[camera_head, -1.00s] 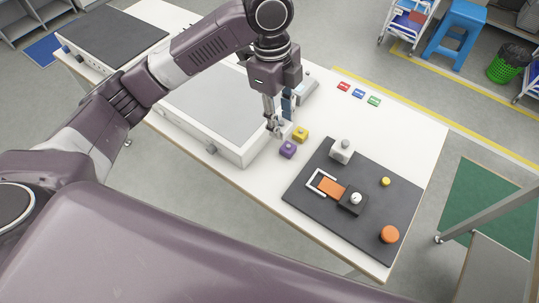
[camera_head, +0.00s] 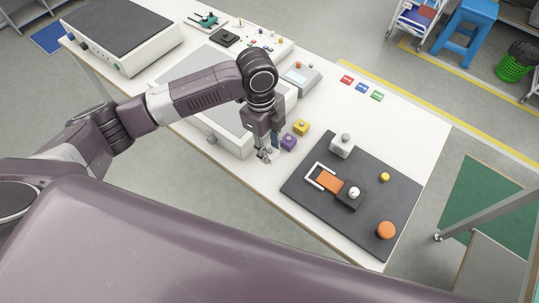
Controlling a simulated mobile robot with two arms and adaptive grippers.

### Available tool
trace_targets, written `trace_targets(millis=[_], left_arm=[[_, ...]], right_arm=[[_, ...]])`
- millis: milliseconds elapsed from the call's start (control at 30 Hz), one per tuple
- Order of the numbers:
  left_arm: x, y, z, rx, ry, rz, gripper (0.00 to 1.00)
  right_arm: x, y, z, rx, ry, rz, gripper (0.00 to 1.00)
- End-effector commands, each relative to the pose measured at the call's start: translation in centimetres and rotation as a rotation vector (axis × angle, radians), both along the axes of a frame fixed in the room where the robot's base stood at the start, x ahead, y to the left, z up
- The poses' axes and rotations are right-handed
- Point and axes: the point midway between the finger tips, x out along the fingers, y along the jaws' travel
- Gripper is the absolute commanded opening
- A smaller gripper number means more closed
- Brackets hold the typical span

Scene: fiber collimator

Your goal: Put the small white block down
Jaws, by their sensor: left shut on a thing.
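My left gripper (camera_head: 265,156) points down over the white table top (camera_head: 240,166), close to the table's front edge. It is shut on the small white block, which is mostly hidden at the fingertips and hard to tell from the pale table. I cannot tell whether the block touches the table. A purple block (camera_head: 289,142) and a yellow block (camera_head: 301,127) stand just right of the gripper. My right gripper is not in view.
A dark board (camera_head: 310,200) at the right bears a grey-white block with a knob (camera_head: 342,147), an orange piece (camera_head: 329,182) and an orange disc (camera_head: 386,230). A large flat instrument (camera_head: 228,134) stands left of the gripper. Red, blue and green pieces (camera_head: 362,88) lie farther back.

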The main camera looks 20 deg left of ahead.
Motion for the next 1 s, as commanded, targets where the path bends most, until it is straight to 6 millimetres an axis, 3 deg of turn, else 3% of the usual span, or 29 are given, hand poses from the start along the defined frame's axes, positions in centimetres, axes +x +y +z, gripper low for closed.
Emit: trace_targets(millis=[400, 767, 800, 933, 1000], left_arm=[[0.0, 0.0, -4.5, 0.000, 0.001, 0.001, 0.03], [0.0, 0.0, -4.9, 0.000, 0.000, 0.000, 0.03], [0.0, 0.0, -4.9, 0.000, -0.001, 0.000, 0.32], [0.0, 0.0, -4.8, 0.000, -0.001, 0.000, 0.46], [0.0, 0.0, -4.8, 0.000, 0.000, 0.000, 0.46]], right_arm=[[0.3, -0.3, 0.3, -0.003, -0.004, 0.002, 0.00], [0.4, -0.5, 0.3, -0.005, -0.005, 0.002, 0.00], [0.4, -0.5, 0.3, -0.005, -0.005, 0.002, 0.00], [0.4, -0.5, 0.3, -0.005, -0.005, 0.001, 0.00], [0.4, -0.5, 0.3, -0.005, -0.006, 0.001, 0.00]])
